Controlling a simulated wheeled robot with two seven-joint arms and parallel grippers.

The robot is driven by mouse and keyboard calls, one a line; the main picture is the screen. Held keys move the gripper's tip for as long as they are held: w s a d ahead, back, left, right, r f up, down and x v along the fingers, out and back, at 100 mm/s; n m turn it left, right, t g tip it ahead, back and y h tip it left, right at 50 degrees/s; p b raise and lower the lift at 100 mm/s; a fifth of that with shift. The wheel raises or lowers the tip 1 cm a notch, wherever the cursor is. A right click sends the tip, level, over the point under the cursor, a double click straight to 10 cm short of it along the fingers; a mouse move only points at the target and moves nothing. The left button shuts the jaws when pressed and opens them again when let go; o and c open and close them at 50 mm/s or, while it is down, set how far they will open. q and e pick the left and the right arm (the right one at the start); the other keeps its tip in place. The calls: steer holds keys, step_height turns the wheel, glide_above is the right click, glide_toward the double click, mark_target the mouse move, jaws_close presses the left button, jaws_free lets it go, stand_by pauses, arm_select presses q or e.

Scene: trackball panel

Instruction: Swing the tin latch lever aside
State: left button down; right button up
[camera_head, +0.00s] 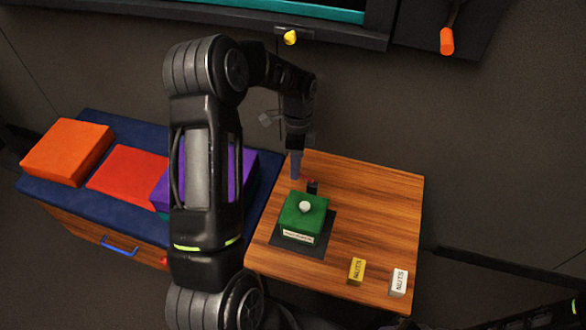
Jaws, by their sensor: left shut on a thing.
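A green tin (302,221) with a white round knob (305,207) on top and a pale label on its front stands on a dark mat on the wooden table. Behind it a small latch lever (311,181), with a red part and a dark part, shows at the tin's back edge. My left gripper (297,175) reaches down from above just behind the tin. It is shut at the lever's red end, and its fingers partly hide the lever. The exact contact is too small to make out. My right gripper is not in view.
A yellow block (356,270) and a white block (398,282) with lettering stand at the table's front right. The table's right side is clear. Left, a dark blue-topped cabinet (90,127) bears orange (67,152), red (128,173) and purple blocks. An orange handle (447,41) hangs upper right.

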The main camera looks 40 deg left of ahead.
arm_select(q)
steer(key=shift+w+d+m+y+p, duration=0.15)
steer(key=shift+w+m, duration=0.35)
steer(key=shift+m, duration=0.55)
steer(key=shift+w+d+m+y+p, duration=0.2)
steer(key=shift+w+m, duration=0.35)
steer(key=shift+m, duration=0.45)
steer(key=shift+w+d+m+y+p, duration=0.15)
steer(key=shift+w+m, duration=0.35)
steer(key=shift+m, duration=0.55)
steer(key=c, duration=1.2)
jaws_free()
steer(key=shift+c, duration=0.2)
steer(key=shift+s+a, duration=0.1)
